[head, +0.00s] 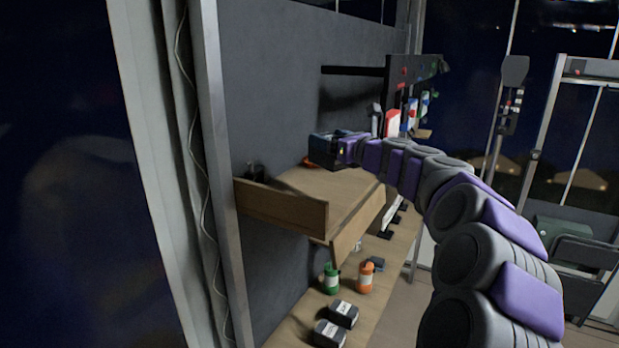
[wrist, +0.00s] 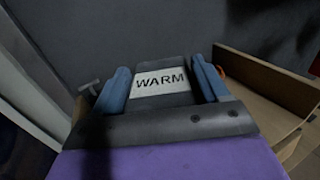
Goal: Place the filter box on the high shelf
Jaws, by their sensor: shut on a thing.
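A dark filter box with a white label reading "WARM" (wrist: 160,82) is held between the two blue fingers of my gripper (wrist: 163,85) in the wrist view. In the head view the dark box (head: 323,150) is at the end of my outstretched purple and grey arm, and my gripper (head: 340,150) is shut on it. The box appears just above the upper wooden shelf (head: 325,190), which is fixed to the grey wall. I cannot tell whether the box touches the shelf. The shelf has a raised wooden board at its near end.
A small dark item (head: 255,172) and a partly hidden orange item are on the upper shelf. Below, a wooden counter holds a green bottle (head: 331,280), an orange bottle (head: 365,277) and two dark boxes (head: 335,325). A black rack (head: 415,70) juts from the wall beyond.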

